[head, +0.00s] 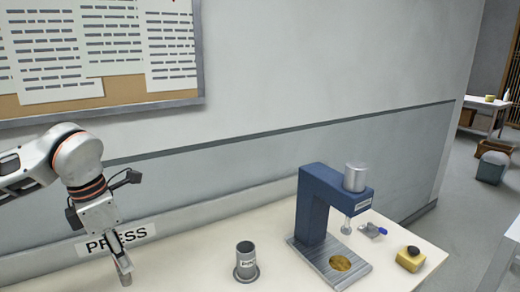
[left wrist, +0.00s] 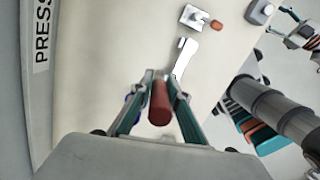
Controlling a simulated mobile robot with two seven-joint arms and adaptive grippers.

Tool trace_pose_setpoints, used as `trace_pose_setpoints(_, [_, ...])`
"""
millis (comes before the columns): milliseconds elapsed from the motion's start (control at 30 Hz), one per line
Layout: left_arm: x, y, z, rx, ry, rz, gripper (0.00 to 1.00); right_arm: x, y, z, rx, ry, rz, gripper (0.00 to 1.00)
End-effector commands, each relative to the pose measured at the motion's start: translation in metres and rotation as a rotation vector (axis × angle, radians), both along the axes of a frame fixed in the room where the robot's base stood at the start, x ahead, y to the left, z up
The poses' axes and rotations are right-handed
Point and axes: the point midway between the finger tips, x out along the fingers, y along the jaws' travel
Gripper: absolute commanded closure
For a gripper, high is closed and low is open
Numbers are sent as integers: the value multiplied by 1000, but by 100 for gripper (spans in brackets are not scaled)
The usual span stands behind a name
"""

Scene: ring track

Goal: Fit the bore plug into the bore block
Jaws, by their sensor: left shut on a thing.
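My left gripper (head: 122,250) is shut on a small cylinder (head: 125,268), in front of the PRESS sign at the left. In the left wrist view the cylinder looks reddish-brown (left wrist: 159,104), between the two fingers; I take it to be the bore plug. It is held above the bench, apart from other things. A grey flanged cup (head: 246,262) with a label stands upright to the right of the gripper. In the left wrist view a pale metal block (left wrist: 191,17) with an orange-red end lies beyond the fingertips. I cannot tell which thing is the bore block. My right gripper is not seen.
A blue press (head: 312,205) with a brass disc (head: 341,263) on its base stands on the bench. A small metal piece with a blue end (head: 372,230) and a yellow block with a dark top (head: 410,260) lie to its right. The bench between gripper and cup is clear.

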Motion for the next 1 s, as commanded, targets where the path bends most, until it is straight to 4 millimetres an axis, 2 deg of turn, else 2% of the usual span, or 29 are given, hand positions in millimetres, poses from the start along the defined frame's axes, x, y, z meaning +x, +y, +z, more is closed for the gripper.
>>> trace_pose_setpoints(1000, [-29, -47, -78, 0, 1, -1936, 100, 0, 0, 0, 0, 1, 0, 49])
